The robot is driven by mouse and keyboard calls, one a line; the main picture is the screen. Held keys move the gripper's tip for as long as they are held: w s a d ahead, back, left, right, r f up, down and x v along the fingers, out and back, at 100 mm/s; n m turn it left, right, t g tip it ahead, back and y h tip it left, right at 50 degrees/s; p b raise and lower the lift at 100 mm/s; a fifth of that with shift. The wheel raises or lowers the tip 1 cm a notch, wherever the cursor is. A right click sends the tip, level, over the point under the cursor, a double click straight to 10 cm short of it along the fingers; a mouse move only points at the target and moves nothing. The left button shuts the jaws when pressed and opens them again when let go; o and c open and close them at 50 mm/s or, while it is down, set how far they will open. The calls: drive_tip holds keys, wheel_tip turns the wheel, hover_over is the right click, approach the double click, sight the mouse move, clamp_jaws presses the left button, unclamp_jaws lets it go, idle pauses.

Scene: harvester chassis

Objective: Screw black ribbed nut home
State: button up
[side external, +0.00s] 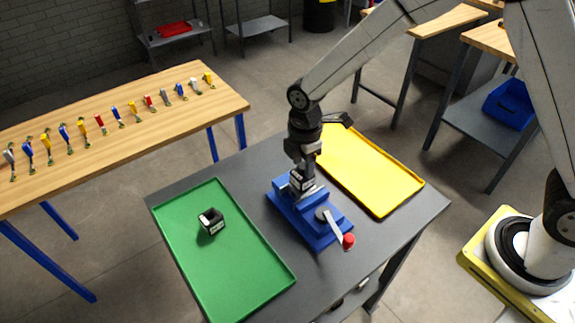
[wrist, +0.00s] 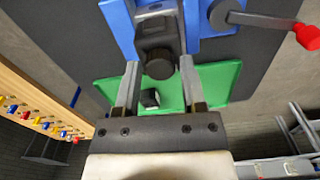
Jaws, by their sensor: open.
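The black ribbed nut (wrist: 158,66) shows in the wrist view as a dark round piece at the end of a grey part (wrist: 155,30), which is set in the blue fixture (wrist: 120,28). My gripper (wrist: 159,76) is open, with one finger on each side of the nut. Small gaps appear between the fingers and the nut; I cannot tell their depth. In the side view my gripper (side external: 302,178) is low over the blue fixture (side external: 330,230) and hides the nut.
A lever with a red knob (side external: 348,241) sticks out at the fixture's front. A green tray (side external: 240,270) holds a small black and white block (side external: 211,221). An empty yellow tray (side external: 375,175) lies on the other side. A wooden bench (side external: 100,110) with several coloured pieces stands at the left.

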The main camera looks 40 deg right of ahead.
drive_tip(key=shift+n, duration=0.3)
drive_tip(key=n, duration=0.4)
drive_tip(key=shift+n, duration=0.3)
idle(0.5)
clamp_jaws()
drive_tip(key=shift+m, duration=2.5)
